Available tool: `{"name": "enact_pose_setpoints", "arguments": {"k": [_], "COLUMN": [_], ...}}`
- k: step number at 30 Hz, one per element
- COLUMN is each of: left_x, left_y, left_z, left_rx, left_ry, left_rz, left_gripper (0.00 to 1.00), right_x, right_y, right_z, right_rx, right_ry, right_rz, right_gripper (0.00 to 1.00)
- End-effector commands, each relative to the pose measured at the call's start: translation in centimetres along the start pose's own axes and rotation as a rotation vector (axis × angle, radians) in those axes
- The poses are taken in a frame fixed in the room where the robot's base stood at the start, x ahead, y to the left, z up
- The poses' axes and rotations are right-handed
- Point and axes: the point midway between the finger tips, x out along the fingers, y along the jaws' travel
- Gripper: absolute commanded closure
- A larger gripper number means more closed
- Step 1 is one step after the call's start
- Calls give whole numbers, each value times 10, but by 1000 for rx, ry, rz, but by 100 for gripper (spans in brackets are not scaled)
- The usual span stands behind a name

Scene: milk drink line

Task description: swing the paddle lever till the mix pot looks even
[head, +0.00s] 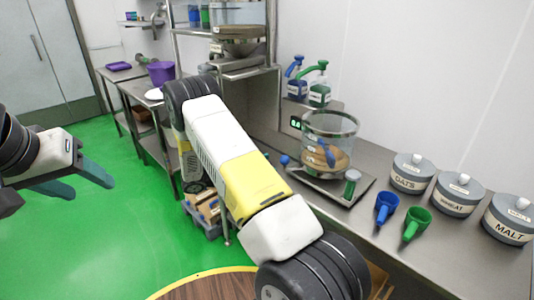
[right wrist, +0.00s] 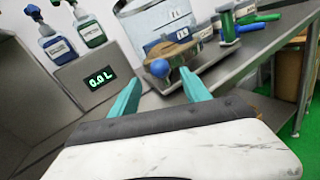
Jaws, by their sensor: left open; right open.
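The mix pot (head: 343,127) is a clear round vessel on a steel base on the counter. Its lower part holds tan and brown contents with a blue paddle part; I cannot tell how even they are. A blue ball knob (head: 284,160), seemingly the paddle lever's end, sticks out left of the pot. In the right wrist view the knob (right wrist: 160,68) is just beyond my right gripper (right wrist: 162,92), which is open, empty and apart from it. My left gripper (head: 78,181) is open and empty over the floor.
Blue and green pump bottles (head: 319,92) stand behind the pot. Blue (head: 387,207) and green (head: 416,223) scoops and lidded canisters (head: 458,195) stand farther right.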

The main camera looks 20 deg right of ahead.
Motion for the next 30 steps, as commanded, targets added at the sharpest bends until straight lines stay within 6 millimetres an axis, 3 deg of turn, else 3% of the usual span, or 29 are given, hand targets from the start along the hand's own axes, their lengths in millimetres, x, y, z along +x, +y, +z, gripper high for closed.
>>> {"name": "enact_pose_setpoints", "arguments": {"k": [15,26,27,30], "left_x": [0,0,0,0], "left_y": [0,0,0,0], "left_z": [0,0,0,0], "left_rx": [0,0,0,0], "left_ry": [0,0,0,0], "left_rz": [0,0,0,0], "left_gripper": [45,45,45,45], "right_x": [69,77,77,77], "right_y": [0,0,0,0], "right_z": [0,0,0,0], "right_rx": [-1,-1,-1,0], "right_ry": [-2,-2,-2,-2], "right_rz": [0,2,2,1], "right_gripper": [45,45,47,66]}}
